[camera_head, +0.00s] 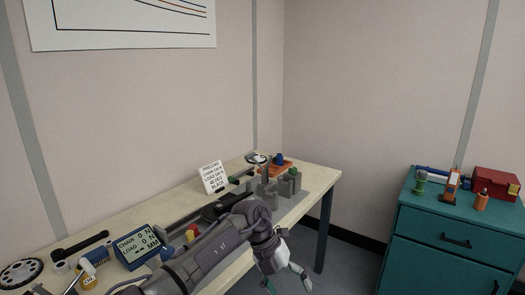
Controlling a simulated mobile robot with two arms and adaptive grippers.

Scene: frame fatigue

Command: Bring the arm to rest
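One of my arms comes in from the lower left and reaches across the front of the workbench (325,178). I take it as my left arm. Its gripper (287,283) hangs downward past the bench's front edge, over the floor. Its fingers look spread apart, with nothing seen between them, though the lower tips are near the picture's bottom edge. The arm hides part of the bench top and of the grey fixture (285,187). My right gripper is not in view.
The bench holds a display box (137,247), a white sign card (214,177), a black wrench (80,246) and an orange tray (280,167). A teal cabinet (450,262) at right carries a red box (495,184) and small tools. Floor between bench and cabinet looks clear.

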